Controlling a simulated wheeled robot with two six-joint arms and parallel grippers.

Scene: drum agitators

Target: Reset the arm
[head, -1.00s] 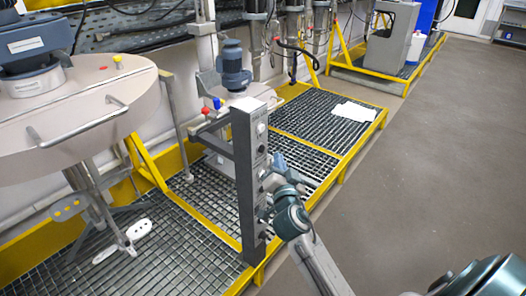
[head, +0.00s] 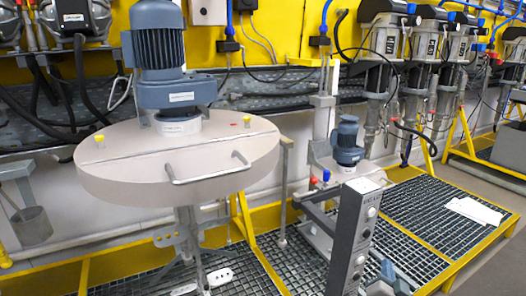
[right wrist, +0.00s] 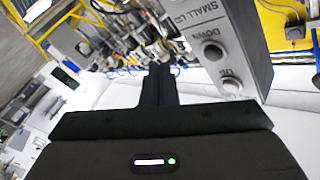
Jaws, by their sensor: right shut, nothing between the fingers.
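My right gripper (head: 378,287) shows only in part at the bottom of the head view, close beside the grey control post (head: 352,238). In the right wrist view my right gripper's dark fingers (right wrist: 160,74) are together with nothing between them. The post's button face (right wrist: 228,50) is at the upper right there, apart from the fingers in the picture. It bears the words SMALL, DOWN and a partly readable label, with round buttons. My left gripper is not in view.
A large round lid (head: 180,160) with a blue-grey motor (head: 165,50) stands left of the post. A smaller motor (head: 347,140) stands behind it. Grating (head: 420,220) with yellow edges lies around. A white sheet (head: 473,211) lies on it at right.

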